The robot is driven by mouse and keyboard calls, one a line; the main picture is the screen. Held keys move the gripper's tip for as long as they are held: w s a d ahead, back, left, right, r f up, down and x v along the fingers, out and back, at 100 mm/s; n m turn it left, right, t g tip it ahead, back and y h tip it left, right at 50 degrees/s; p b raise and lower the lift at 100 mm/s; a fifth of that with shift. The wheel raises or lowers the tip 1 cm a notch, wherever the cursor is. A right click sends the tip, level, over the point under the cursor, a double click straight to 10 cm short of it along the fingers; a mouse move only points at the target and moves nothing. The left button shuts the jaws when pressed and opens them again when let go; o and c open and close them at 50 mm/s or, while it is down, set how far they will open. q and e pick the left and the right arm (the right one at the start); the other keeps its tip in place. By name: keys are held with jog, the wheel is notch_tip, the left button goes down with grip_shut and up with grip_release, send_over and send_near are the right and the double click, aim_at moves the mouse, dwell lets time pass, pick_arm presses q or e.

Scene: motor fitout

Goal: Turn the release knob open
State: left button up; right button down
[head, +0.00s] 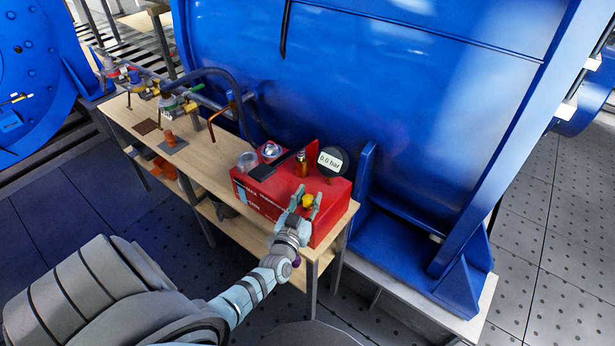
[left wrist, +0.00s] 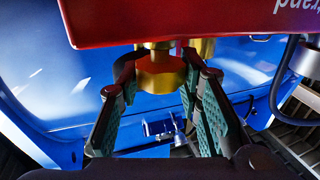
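The release knob (head: 308,201) is a small yellow knob on the front face of the red box (head: 276,208). My left gripper (head: 308,206) is at this face, with one finger on each side of the knob. In the left wrist view the gold knob (left wrist: 161,76) sits between the green-padded fingertips, below the red face (left wrist: 190,20). The fingertips look very close to its sides; I cannot tell whether they touch it. My right gripper is not in view.
The wooden bench (head: 204,165) holds hoses and fittings. A large blue machine (head: 390,90) stands close behind.

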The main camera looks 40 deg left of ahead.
pick_arm(q)
jog(key=shift+o, duration=1.4)
jog(key=v, duration=1.2)
